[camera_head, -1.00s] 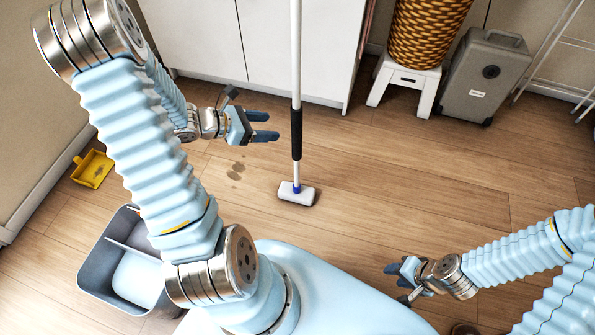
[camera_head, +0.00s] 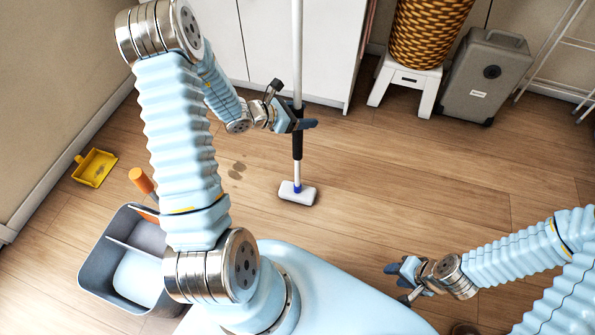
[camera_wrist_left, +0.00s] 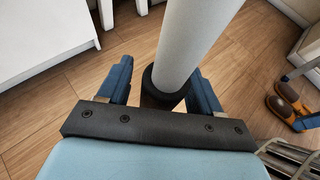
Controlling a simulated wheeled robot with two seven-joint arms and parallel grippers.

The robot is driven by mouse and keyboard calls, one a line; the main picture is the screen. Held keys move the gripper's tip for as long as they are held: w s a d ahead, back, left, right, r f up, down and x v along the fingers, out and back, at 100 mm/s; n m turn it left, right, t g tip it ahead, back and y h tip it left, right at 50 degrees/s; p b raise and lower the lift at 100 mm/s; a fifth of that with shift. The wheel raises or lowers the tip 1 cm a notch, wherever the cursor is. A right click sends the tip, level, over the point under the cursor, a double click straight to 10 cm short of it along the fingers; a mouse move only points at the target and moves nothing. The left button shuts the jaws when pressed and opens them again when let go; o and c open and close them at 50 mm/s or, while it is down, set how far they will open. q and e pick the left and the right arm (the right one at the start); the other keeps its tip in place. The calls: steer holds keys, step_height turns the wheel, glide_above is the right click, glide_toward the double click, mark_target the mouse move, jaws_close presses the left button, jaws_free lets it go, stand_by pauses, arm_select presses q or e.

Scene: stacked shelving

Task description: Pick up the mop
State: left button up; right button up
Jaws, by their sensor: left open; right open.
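The mop stands upright on the floor, with a white pole (camera_head: 297,50), a black grip (camera_head: 297,146) and a white head (camera_head: 297,194). My left gripper (camera_head: 306,124) is open at the top of the black grip. In the left wrist view the pole (camera_wrist_left: 190,45) runs between the two open blue fingers (camera_wrist_left: 160,88), with the black grip's top edge (camera_wrist_left: 165,92) below it. The fingers do not appear closed on it. My right gripper (camera_head: 396,283) is open and empty, low at the right, away from the mop.
A white cabinet (camera_head: 290,45) stands behind the mop. A white stool (camera_head: 407,86) with a woven basket (camera_head: 428,30) and a grey case (camera_head: 484,78) are at the back right. A grey bucket (camera_head: 100,268) and yellow dustpan (camera_head: 94,167) are left. Floor right of the mop is clear.

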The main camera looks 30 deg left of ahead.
arm_select(q)
jaws_close()
stand_by(0.4)
stand_by(0.8)
steer(key=shift+w+r, duration=0.1)
